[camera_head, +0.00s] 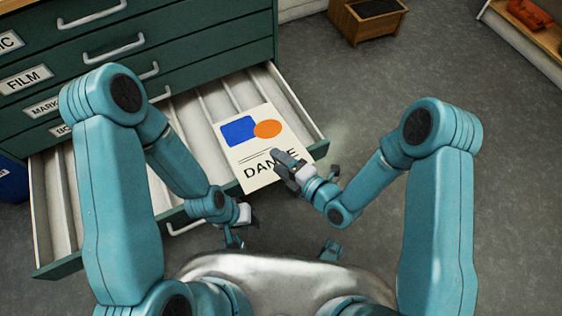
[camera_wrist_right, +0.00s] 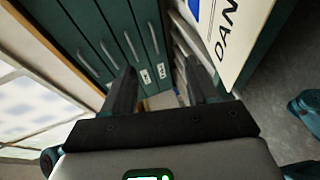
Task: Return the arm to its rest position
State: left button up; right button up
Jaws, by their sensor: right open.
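My right gripper (camera_head: 290,168) is open, over the lower right part of the poster in the head view. Its two dark fingers (camera_wrist_right: 161,85) stand apart in the right wrist view with nothing between them. My right arm is bent, with its elbow out to the right. My left gripper (camera_head: 238,224) hangs near the drawer front; its fingers are small and partly hidden, so its opening is unclear. The white poster (camera_head: 256,153) has a blue shape, an orange oval and partly covered lettering. It lies on the open drawer (camera_head: 58,222) toward its right end. It also shows in the right wrist view (camera_wrist_right: 240,45).
The green cabinet (camera_head: 180,35) with labelled drawers stands at the back left. A wooden box (camera_head: 365,25) is at the back, and a shelf with an orange item (camera_head: 530,14) is at top right. The grey floor (camera_head: 510,150) is clear at the right.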

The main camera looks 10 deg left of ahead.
jog(key=d+f+m+h, duration=0.2)
jog(key=d+m+h, duration=0.1)
jog(key=d+m, duration=0.25)
jog(key=d+f+m+h, duration=0.3)
jog(key=d+m, duration=0.1)
jog(key=d, duration=0.3)
jog(key=s+d+f+m+g+h, duration=0.15)
jog(key=s+m+g, duration=0.25)
jog(key=s+m, duration=0.45)
jog(key=s+d+f+m+g+h, duration=0.1)
jog(key=s+d+f+m+g, duration=0.35)
jog(key=m, duration=0.65)
notch_tip(320, 180, up, 23)
jog(key=s+a+p, duration=0.1)
jog(key=p, duration=2)
jog(key=shift+s+a+f+m, duration=0.2)
jog(key=shift+s+a+m, duration=0.1)
jog(key=shift+a, duration=0.1)
